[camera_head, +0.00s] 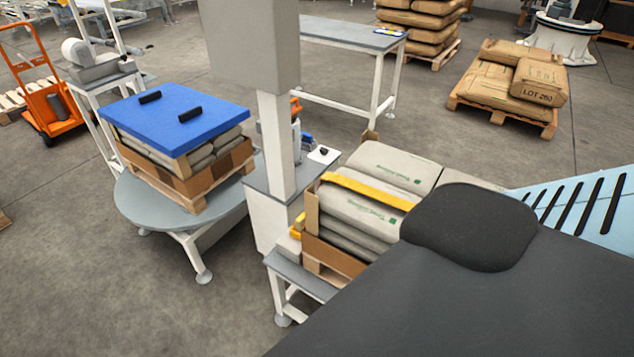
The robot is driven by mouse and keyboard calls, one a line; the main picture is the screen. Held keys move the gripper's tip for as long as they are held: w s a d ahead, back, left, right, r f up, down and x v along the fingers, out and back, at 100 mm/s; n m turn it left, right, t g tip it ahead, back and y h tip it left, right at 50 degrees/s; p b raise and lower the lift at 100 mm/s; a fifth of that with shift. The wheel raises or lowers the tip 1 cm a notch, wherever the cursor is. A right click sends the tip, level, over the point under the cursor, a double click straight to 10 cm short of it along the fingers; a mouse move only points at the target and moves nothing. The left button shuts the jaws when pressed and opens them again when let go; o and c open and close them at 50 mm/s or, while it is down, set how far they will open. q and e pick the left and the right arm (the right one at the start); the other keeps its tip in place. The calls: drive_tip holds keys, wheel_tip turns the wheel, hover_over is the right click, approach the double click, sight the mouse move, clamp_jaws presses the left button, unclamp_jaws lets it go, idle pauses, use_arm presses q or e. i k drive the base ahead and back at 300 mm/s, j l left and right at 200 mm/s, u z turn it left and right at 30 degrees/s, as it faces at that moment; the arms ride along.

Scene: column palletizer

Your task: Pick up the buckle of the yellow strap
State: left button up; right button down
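The yellow strap (370,190) lies across the top of a stack of grey sacks (385,160) on a small pallet right of the middle. Its right end runs out of sight behind a dark rounded shape in front. Yellow pieces (298,228) show at the left side of the stack, low by the cardboard edge. They are too small to tell whether one is the buckle. Neither of my grippers is in view.
A grey column (276,145) stands just left of the strapped stack. A turntable (140,207) at left bears a pallet of sacks under a blue board (175,115). A grey table (345,32) stands behind. A slotted light-blue surface (575,200) is at right.

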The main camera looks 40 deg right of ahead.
sight(300, 221)
drive_tip(key=i+z, duration=0.25)
drive_tip(key=z, duration=0.2)
drive_tip(key=i+j+z, duration=0.15)
drive_tip(key=i+z, duration=0.15)
drive_tip(key=z, duration=0.15)
drive_tip(key=i+j+z, duration=0.15)
drive_tip(key=z, duration=0.3)
drive_tip(key=i+j+z, duration=0.25)
drive_tip(key=z, duration=0.2)
